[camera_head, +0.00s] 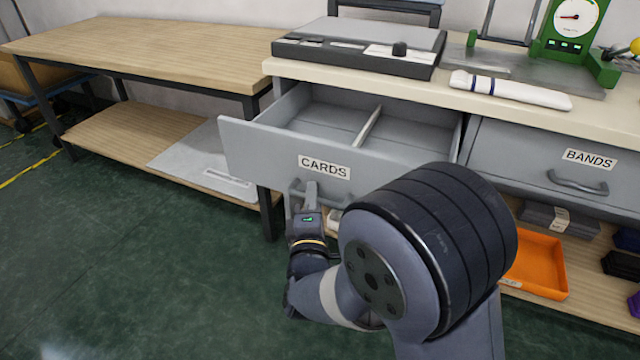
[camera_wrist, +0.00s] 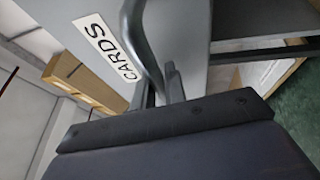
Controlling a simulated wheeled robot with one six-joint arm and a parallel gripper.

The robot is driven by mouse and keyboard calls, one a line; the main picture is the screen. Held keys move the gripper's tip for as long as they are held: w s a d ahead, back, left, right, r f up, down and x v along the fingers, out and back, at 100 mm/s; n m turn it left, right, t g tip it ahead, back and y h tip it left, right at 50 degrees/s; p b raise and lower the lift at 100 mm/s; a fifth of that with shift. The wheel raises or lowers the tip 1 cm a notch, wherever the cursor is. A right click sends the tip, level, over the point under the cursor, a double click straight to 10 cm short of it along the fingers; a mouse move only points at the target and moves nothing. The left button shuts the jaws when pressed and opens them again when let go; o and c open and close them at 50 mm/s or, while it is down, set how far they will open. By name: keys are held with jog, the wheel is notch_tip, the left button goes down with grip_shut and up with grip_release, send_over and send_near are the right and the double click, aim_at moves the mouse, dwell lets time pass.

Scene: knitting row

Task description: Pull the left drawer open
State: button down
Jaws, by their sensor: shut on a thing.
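The left drawer (camera_head: 262,153), grey with a label reading CARDS, stands pulled out from under the bench top. Its inside shows a divider and bare compartments. My gripper (camera_head: 311,192) is at the drawer's front, shut on the bar handle (camera_head: 296,190) below the label. My arm hides part of the handle and the lower right of the drawer front. In the wrist view the drawer front (camera_wrist: 88,12) shows tilted, with the dark handle (camera_wrist: 150,50) running down to my gripper (camera_wrist: 170,85).
The right drawer (camera_head: 540,165), labelled BANDS, is closed. A white cloth roll (camera_head: 510,90), a flat grey device (camera_head: 355,55) and a green dial scale (camera_head: 572,35) stand on the bench. An orange tray (camera_head: 538,262) sits on the lower shelf. A wooden table (camera_head: 150,50) stands left; green floor lies clear in front.

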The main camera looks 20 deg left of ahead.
jog(key=shift+s+a, duration=0.15)
jog(key=shift+s, duration=1.85)
jog(key=c, duration=1.7)
grip_release()
jog(key=p+v, duration=0.2)
jog(key=v, duration=0.8)
jog(key=shift+s+f, duration=0.1)
jog(key=shift+s, duration=0.25)
jog(key=b+x, duration=0.1)
jog(key=x, duration=1)
jog(key=shift+b, duration=0.35)
